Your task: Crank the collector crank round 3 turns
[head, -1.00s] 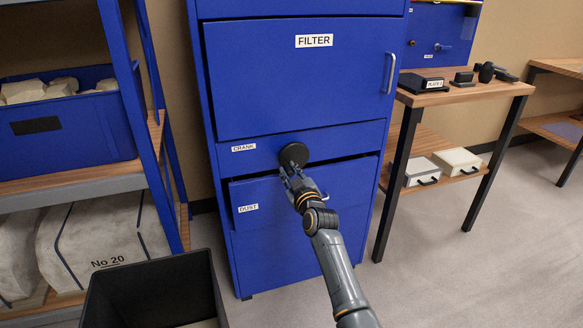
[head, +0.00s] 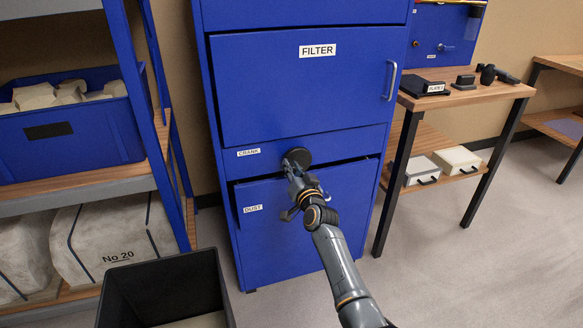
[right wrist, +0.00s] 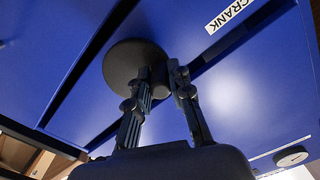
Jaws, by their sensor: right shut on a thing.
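The collector crank (head: 302,155) is a dark round disc on the blue collector cabinet, right of the CRANK label. It also shows in the right wrist view (right wrist: 128,66), with a short dark knob (right wrist: 160,80) near its rim. My right gripper (head: 289,167) is at the left, slightly lower side of the disc. In the right wrist view its two fingers (right wrist: 162,82) are closed around the knob. Part of the knob is hidden by the fingers. My left gripper is not in view.
The FILTER door (head: 305,85) is above the crank and the DUST drawer front (head: 262,225) below, with a dark gap along its top. A black bin (head: 165,285) stands at the lower left. A shelf rack (head: 85,188) is on the left, a wooden bench (head: 475,95) on the right.

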